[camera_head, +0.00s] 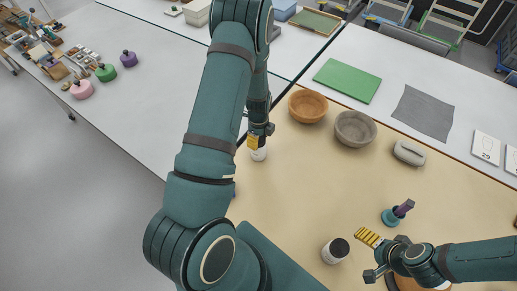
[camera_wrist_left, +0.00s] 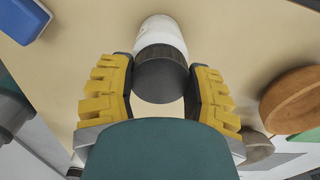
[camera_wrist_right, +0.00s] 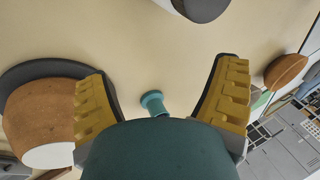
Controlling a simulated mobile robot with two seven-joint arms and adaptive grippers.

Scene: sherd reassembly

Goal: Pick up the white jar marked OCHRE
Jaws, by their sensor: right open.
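A white jar with a dark lid (camera_wrist_left: 162,78) stands between the fingers of my left gripper (camera_wrist_left: 161,70) in the left wrist view. Both fingers touch its sides, shut on it. In the head view this jar (camera_head: 258,154) shows just below my left gripper (camera_head: 256,140); I cannot tell whether it is off the table. Another white jar with a black lid (camera_head: 334,251) stands near the front of the table, left of my right gripper (camera_head: 371,254). My right gripper, also in its wrist view (camera_wrist_right: 162,75), is open and empty. No label is readable on either jar.
An orange bowl (camera_head: 307,105) and a grey-brown bowl (camera_head: 355,128) stand right of my left gripper. A teal and purple tool (camera_head: 397,212) stands near my right gripper. A brown round thing (camera_wrist_right: 45,110) lies beside that gripper. The tan table middle (camera_head: 300,190) is clear.

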